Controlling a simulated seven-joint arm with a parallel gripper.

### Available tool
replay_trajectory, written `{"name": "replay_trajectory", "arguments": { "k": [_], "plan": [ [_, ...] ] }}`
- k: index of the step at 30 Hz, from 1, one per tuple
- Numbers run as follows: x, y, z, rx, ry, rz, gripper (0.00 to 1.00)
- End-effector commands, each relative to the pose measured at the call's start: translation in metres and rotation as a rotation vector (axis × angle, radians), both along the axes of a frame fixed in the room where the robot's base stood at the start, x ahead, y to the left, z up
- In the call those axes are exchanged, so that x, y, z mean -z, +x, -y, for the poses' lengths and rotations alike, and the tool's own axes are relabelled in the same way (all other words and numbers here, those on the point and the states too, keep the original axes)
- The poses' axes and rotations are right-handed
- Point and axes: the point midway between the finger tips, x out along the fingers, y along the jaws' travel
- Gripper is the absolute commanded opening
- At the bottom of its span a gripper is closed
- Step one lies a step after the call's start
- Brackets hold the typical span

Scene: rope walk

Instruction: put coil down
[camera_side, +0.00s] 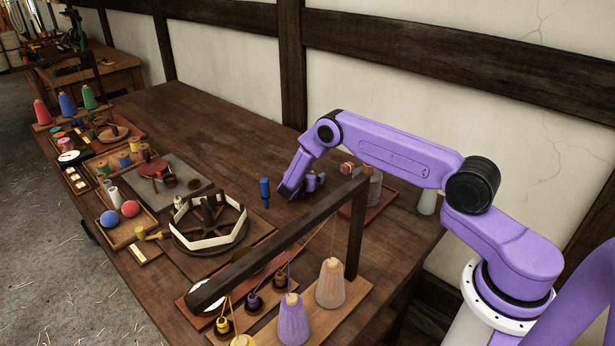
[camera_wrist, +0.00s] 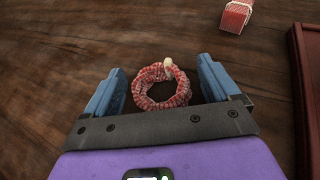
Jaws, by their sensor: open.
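A small coil (camera_wrist: 160,88) of red-and-white rope, with a pale knob or end at its upper right, shows in the wrist view. It appears to lie flat on the dark wooden table. My gripper (camera_wrist: 162,70) is open, with one blue finger on each side of the coil. A gap shows between the coil and each finger. In the side view, my gripper (camera_side: 292,188) is low over the table near the wall. The coil cannot be made out there.
A red striped block (camera_wrist: 235,15) lies beyond the gripper, and a reddish tray edge (camera_wrist: 305,95) is at the right. In the side view, a dark wooden beam frame (camera_side: 280,235) with hanging threads stands in front. The table (camera_side: 195,125) toward the back left is bare.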

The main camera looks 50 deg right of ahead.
Motion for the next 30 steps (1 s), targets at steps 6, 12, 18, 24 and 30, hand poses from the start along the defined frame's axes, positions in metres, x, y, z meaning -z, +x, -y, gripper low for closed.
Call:
{"name": "replay_trajectory", "arguments": {
  "k": [6, 12, 18, 24, 30],
  "plan": [
    [-0.009, -0.006, -0.016, -0.002, 0.001, -0.001, 0.89],
    [-0.025, -0.022, -0.049, -0.004, 0.0, 0.0, 0.89],
    [-0.039, -0.037, -0.079, -0.003, 0.0, 0.0, 0.89],
    [-0.047, -0.046, -0.096, -0.001, 0.0, 0.0, 0.89],
    [-0.048, -0.048, -0.1, 0.0, 0.0, 0.0, 0.89]
  ]
}}
